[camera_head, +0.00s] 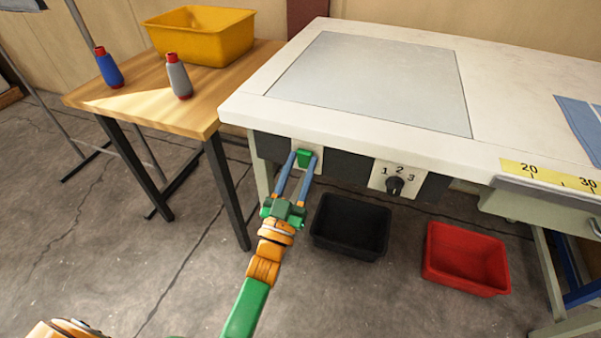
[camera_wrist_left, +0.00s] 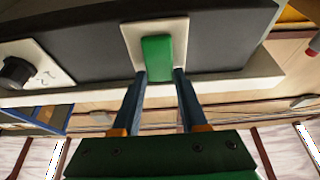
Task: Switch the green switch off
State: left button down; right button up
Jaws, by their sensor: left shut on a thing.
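The green switch (camera_head: 304,158) sits on a pale plate on the dark front panel under the white table's front edge. In the left wrist view the green switch (camera_wrist_left: 157,58) shows as a green block on its pale plate. My left gripper (camera_head: 304,160) reaches up to it from below, with its two blue fingers on either side of the switch. In the left wrist view the fingertips (camera_wrist_left: 160,72) are at the lower end of the switch, one on each side, shut on it. My right gripper is not in view.
A rotary knob (camera_head: 395,186) marked 1, 2, 3 is on the same panel to the right. A black bin (camera_head: 350,247) and a red bin (camera_head: 465,285) stand on the floor below. A wooden table (camera_head: 205,112) with a yellow bin (camera_head: 203,45) stands at the left.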

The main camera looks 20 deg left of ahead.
pick_arm(q)
jog(key=shift+c, duration=2.2)
grip_release()
jog(key=v, duration=0.7)
jog(key=shift+s, duration=0.1)
